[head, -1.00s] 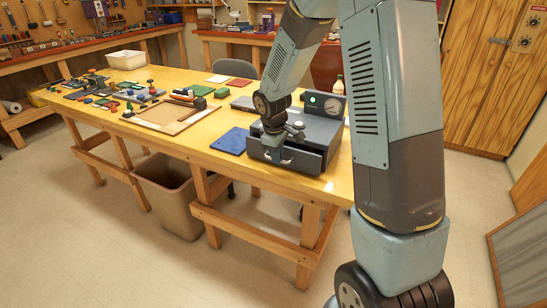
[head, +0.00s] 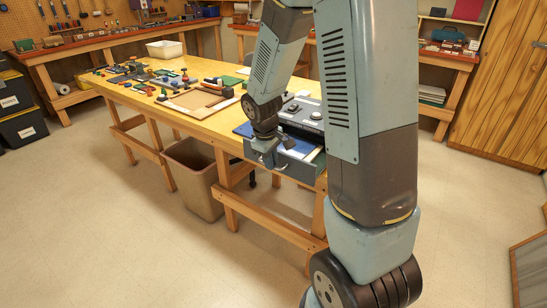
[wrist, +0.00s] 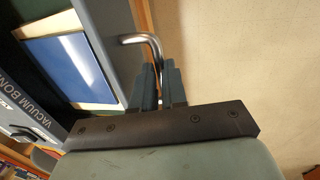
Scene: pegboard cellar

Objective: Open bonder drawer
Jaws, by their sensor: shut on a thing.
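The dark grey vacuum bonder (head: 308,127) stands at the near right end of the yellow table, partly hidden by my arm. Its drawer (head: 299,167) is slid out past the table's front edge. In the wrist view the open drawer (wrist: 100,35) shows a blue sheet with pale strips (wrist: 62,62) inside. My gripper (head: 268,155) is at the drawer's front. In the wrist view my gripper (wrist: 160,75) has its fingers closed on the bent metal drawer handle (wrist: 150,42). My arm hides the drawer's right end in the head view.
The floor in front is clear. Wooden doors (head: 500,100) stand at the right.

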